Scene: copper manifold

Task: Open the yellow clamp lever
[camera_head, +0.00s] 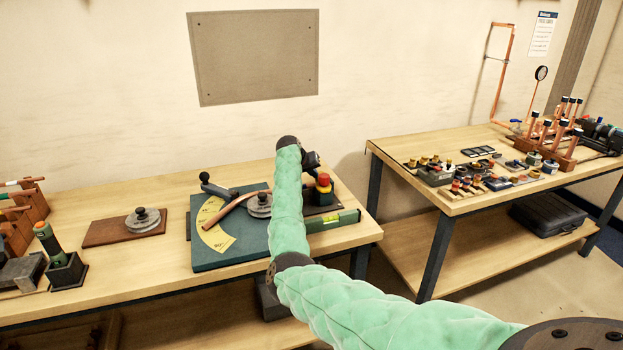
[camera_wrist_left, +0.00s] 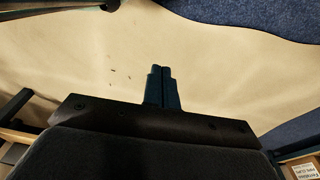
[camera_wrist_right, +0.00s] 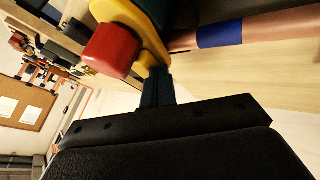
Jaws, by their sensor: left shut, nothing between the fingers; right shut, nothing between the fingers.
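The yellow clamp lever (camera_head: 323,190) with its red knob (camera_head: 324,179) stands at the right end of the bending board, partly hidden by my right arm. In the right wrist view the yellow lever (camera_wrist_right: 150,42) and red knob (camera_wrist_right: 110,50) are close up, just beyond and left of my shut right fingers (camera_wrist_right: 158,80). The fingertips are very near the lever's yellow part; I cannot tell whether they touch it. In the head view my right gripper (camera_head: 311,160) is just behind the lever. My left gripper (camera_wrist_left: 160,72) is shut and empty, over the pale floor.
A copper tube (camera_head: 232,208) lies across the blue board (camera_head: 225,254); its blue band (camera_wrist_right: 220,35) shows in the right wrist view. A green level (camera_head: 335,221) lies at the board's right edge. A second table (camera_head: 400,152) with fittings stands to the right.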

